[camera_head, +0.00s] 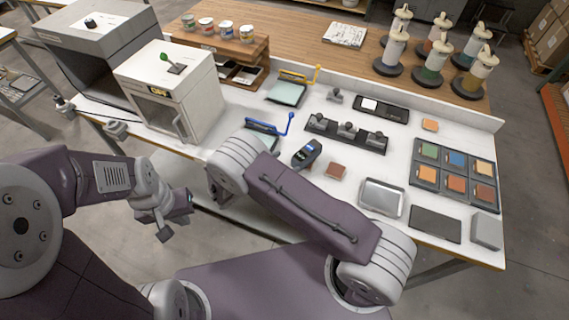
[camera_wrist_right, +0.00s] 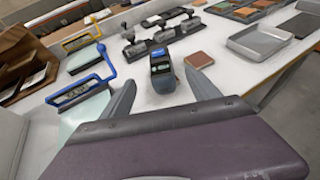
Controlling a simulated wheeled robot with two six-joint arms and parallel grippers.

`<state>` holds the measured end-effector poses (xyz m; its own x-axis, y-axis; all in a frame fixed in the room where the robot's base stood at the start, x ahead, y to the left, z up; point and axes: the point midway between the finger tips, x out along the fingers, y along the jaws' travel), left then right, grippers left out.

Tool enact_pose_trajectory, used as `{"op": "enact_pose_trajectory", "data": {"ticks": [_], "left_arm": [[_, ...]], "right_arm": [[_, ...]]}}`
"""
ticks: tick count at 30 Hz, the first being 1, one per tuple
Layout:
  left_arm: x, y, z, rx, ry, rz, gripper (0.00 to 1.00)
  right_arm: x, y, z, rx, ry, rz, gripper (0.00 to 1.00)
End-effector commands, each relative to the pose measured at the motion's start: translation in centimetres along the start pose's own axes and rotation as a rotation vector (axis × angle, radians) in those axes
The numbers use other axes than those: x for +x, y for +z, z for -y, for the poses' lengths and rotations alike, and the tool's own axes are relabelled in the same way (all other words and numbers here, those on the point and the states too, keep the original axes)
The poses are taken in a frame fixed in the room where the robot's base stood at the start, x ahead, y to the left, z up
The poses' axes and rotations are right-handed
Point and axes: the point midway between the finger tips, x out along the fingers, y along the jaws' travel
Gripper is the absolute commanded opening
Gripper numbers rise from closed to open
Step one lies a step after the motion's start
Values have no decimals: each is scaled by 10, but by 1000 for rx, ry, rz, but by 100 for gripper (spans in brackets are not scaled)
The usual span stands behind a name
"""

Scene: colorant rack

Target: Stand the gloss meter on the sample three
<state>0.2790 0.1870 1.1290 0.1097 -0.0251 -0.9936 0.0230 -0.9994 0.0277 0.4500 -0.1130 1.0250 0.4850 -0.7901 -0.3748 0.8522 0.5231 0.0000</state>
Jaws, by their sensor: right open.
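The gloss meter (camera_head: 307,153), a dark handheld device with a blue screen, stands on the white bench; it also shows in the right wrist view (camera_wrist_right: 162,72). My right gripper (camera_wrist_right: 163,97) is open and empty, with the meter ahead of the gap between its fingers. In the head view its fingers are mostly hidden by my arm. A grey tray (camera_head: 412,178) holds several coloured sample panels in two rows; I cannot read which one is sample three. My left gripper (camera_head: 177,218) is open and empty, off the bench's front left side.
A brown square tile (camera_head: 335,171) lies right of the meter. A blue-handled frame (camera_head: 270,128) is at its left, and a dark rack of stamp-like tools (camera_head: 346,133) is behind. A metal tray (camera_head: 381,197) and a dark plate (camera_head: 434,224) lie near the front edge.

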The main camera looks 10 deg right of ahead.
Motion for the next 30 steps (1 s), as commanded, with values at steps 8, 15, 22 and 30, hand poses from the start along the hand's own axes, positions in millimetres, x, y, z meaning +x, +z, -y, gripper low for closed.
{"op": "enact_pose_trajectory", "data": {"ticks": [8, 15, 22, 30], "left_arm": [[0, 0, 0, 0, 0, 0, 0], [1, 0, 0, 0, 0, 0, 0], [1, 0, 0, 0, 0, 0, 0], [0, 0, 0, 0, 0, 0, 0]], "right_arm": [[8, 34, 77, 352, -348, -258, 71], [-52, 61, 167, 1284, -926, -646, 71], [-76, 82, 176, 1874, -1142, -743, 71], [-77, 84, 175, 1929, -1158, -748, 71]]}}
